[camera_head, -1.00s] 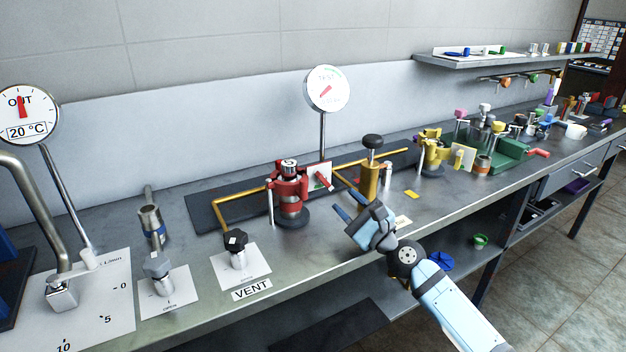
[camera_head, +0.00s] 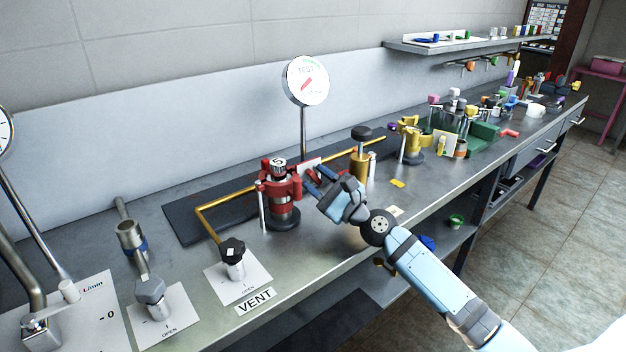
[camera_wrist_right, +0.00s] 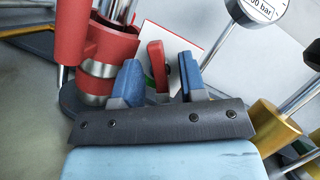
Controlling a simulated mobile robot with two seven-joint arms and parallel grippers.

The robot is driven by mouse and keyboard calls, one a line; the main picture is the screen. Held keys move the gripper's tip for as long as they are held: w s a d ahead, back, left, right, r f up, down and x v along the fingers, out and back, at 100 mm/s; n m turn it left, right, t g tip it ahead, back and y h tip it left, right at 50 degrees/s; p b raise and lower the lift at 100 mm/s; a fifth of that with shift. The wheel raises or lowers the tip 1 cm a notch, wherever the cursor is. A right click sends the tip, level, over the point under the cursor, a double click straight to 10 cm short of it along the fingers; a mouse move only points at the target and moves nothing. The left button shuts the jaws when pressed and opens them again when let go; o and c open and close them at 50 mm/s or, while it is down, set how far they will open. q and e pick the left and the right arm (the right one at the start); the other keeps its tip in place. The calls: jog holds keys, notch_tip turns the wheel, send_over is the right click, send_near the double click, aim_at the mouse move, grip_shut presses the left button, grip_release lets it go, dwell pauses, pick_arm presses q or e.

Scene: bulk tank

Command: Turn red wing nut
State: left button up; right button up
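The red wing nut (camera_wrist_right: 157,66) shows in the right wrist view as an upright red piece in front of a white card (camera_wrist_right: 172,44). My right gripper (camera_wrist_right: 158,76) is open, with one blue fingertip on each side of the wing nut and a visible gap to both. In the head view my right gripper (camera_head: 314,181) is at the right side of the red clamp fixture (camera_head: 279,190), and it largely hides the wing nut there. The red fixture also shows in the right wrist view (camera_wrist_right: 104,45), left of the fingers. My left gripper is not in view.
A brass post with a black knob (camera_head: 360,160) stands right of my right gripper. A round TEST gauge (camera_head: 306,80) rises behind the fixture. A black VENT knob (camera_head: 233,250) is at the front left. A yellow fixture (camera_head: 411,140) stands farther right.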

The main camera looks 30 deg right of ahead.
grip_shut()
jog(key=shift+n, duration=0.3)
